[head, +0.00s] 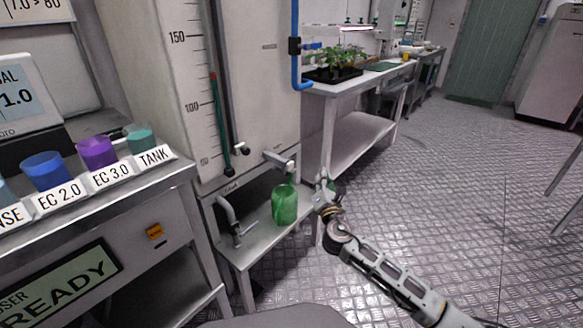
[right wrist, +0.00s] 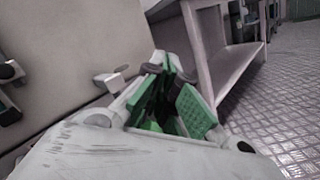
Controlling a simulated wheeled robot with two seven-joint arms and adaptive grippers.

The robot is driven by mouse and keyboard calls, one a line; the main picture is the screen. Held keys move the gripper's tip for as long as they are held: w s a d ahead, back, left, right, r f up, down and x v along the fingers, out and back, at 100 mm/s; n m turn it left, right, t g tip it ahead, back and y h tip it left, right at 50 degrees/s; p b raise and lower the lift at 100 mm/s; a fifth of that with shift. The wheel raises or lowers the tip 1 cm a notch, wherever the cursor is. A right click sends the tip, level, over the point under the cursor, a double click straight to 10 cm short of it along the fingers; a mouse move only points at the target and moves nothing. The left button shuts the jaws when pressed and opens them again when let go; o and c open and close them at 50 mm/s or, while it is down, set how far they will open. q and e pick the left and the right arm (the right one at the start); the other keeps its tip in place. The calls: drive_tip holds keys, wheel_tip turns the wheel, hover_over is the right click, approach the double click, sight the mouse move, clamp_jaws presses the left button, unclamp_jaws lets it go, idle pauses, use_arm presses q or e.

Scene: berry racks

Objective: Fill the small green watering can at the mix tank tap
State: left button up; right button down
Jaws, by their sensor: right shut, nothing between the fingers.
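The small green watering can (head: 285,206) looks translucent and stands upright on a low grey stand. It is under the tap (head: 279,162) of the big pale mix tank (head: 245,80). I cannot tell whether water is running or how full the can is. My right gripper (head: 323,187) is just right of the can, close to its upper part, shut and empty. In the right wrist view the gripper (right wrist: 172,98) shows green finger pads, and bright green shows behind them. The tap (right wrist: 111,82) shows left of the fingers there. My left gripper is not in view.
The stand (head: 262,240) also bears a bent grey pipe (head: 230,220) left of the can. A bench (head: 350,84) with a plant tray is behind. Labelled cups, one a purple cup (head: 97,152), stand on the left counter.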

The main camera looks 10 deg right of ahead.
sight(289, 165)
drive_tip(key=w+a+b, duration=0.2)
drive_tip(key=w+a, duration=0.3)
drive_tip(key=w, duration=0.2)
drive_tip(key=shift+a, duration=0.25)
idle(0.6)
drive_tip(key=shift+w+a, duration=0.6)
drive_tip(key=shift+w, duration=0.15)
idle(5.7)
